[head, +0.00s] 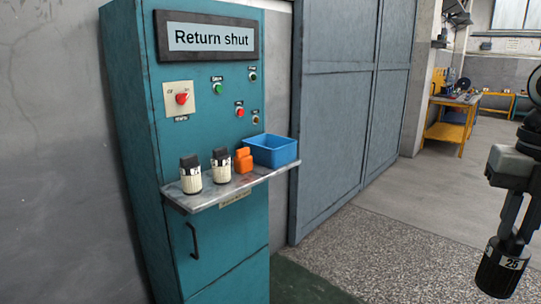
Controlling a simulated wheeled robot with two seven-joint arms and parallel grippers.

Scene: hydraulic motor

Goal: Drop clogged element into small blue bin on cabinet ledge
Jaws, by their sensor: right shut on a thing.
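My right gripper (512,232) is at the right edge of the head view, pointing down. It is shut on a dark cylindrical element (502,275) with a white band marked 25, held upright. The small blue bin (271,151) stands at the right end of the cabinet ledge (228,188). The held element is well to the right of the bin, apart from it and lower in the picture. The bin's floor is mostly hidden. My left gripper is out of view.
Two cream cylinders with black tops, one left (191,175) and one right (221,166), stand on the ledge. An orange object (243,160) sits between them and the bin. The teal cabinet (215,118) has a "Return shut" sign (208,38). Open floor lies right of the ledge.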

